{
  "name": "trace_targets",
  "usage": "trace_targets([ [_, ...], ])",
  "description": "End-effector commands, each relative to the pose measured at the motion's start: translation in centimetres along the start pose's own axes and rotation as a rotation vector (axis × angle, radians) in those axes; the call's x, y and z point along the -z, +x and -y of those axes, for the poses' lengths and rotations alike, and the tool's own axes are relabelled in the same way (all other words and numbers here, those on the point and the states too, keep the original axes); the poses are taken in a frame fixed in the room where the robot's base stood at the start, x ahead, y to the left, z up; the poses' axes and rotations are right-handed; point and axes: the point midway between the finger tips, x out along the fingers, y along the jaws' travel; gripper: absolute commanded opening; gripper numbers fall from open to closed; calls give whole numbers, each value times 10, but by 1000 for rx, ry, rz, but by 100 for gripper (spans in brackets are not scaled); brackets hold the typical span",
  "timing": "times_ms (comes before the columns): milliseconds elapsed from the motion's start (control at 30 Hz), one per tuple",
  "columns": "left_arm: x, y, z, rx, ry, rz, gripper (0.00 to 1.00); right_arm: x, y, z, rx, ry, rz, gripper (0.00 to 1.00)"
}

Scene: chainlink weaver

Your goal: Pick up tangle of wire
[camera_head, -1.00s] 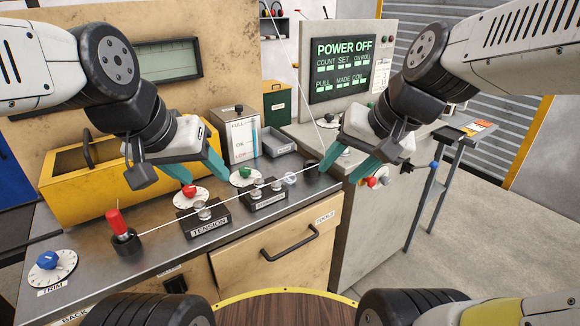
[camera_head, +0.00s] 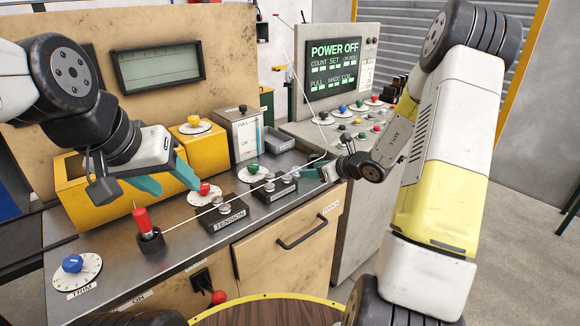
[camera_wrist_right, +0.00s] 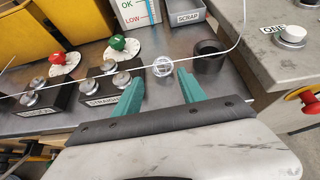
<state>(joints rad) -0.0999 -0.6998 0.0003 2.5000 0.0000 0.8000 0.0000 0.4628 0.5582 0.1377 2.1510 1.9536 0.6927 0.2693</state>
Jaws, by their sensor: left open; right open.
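The tangle of wire (camera_wrist_right: 162,67) is a small, silvery round coil on the grey bench top, seen in the right wrist view. It lies between the STRAIGHTEN block and a black cup (camera_wrist_right: 209,57). My right gripper (camera_wrist_right: 158,84) is open, its two teal fingers pointing at the tangle, which shows just beyond the fingertips. I cannot tell whether they touch. In the head view my right gripper (camera_head: 308,173) is low at the bench's right end, and I cannot make out the tangle clearly there. My left gripper (camera_head: 178,182) is open and empty above the bench's left half.
A wire runs from the red-handled spool (camera_head: 146,229) past the TENSION block (camera_head: 220,215) and STRAIGHTEN block (camera_head: 274,189), then up. A grey SCRAP bin (camera_head: 279,140) stands at the back. The POWER OFF console (camera_head: 333,66) is to the right.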

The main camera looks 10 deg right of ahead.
Motion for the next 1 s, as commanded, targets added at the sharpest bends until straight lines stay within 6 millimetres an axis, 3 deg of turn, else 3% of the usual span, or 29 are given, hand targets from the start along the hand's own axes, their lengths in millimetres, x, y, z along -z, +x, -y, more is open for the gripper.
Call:
trace_targets([
  [600, 0, 0, 0, 0, 0, 0, 55, 2, 74, 4, 12, 32, -1, 48],
  [900, 0, 0, 0, 0, 0, 0, 55, 1, 80, 4, 13, 31, 0, 48],
  [1000, 0, 0, 0, 0, 0, 0, 55, 1, 80, 4, 13, 31, 0, 31],
])
